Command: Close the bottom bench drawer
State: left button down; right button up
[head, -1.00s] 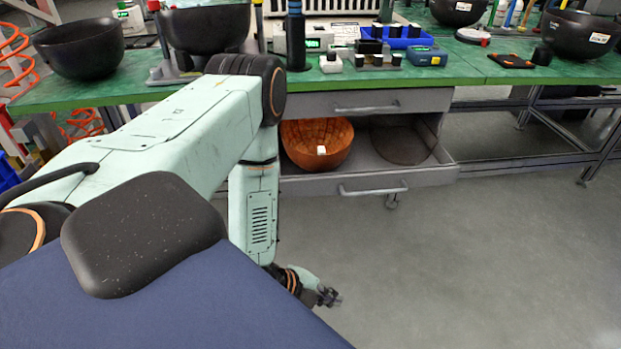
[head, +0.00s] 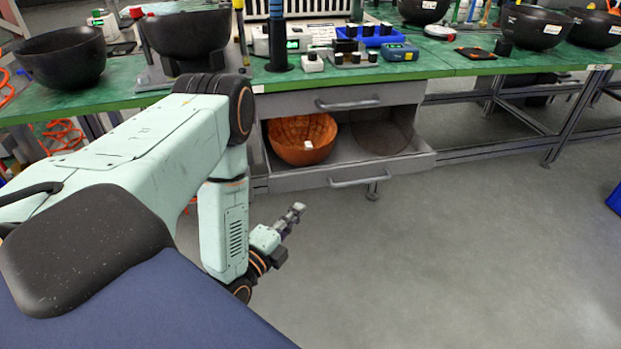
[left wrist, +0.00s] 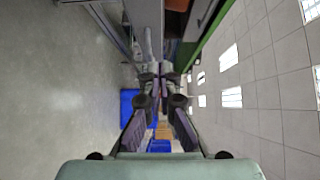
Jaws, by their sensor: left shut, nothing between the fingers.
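The bottom bench drawer (head: 290,181) is a grey drawer pulled out below the green bench top. Its bar handle (head: 361,181) is on the front panel. An orange-brown bowl (head: 300,150) with a small white label sits inside, with a dark round item (head: 383,138) to its right. My left gripper (head: 297,211) is shut and empty, in front of and below the drawer front, left of its handle and apart from it. The gripper's fingers (left wrist: 160,72) also show in the left wrist view, with a grey drawer side at upper right. My right gripper is not in view.
The upper drawer (head: 340,98) is closed above it. The green bench top (head: 440,62) carries black bowls, a blue tray (head: 368,38) and small devices. Bench legs stand at the right. The grey floor (head: 450,250) in front is clear.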

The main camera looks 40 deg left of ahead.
pick_arm(q)
jog(key=b, duration=0.3)
send_near(320, 172)
jog(key=w+d, duration=0.3)
jog(key=w+a, duration=0.2)
jog(key=shift+w+a+b, duration=0.2)
jog(key=shift+a+b, duration=0.1)
jog(key=shift+a, duration=0.1)
jog(key=shift+w+a+r, duration=0.1)
jog(key=shift+w+a, duration=0.2)
jog(key=shift+a, duration=0.1)
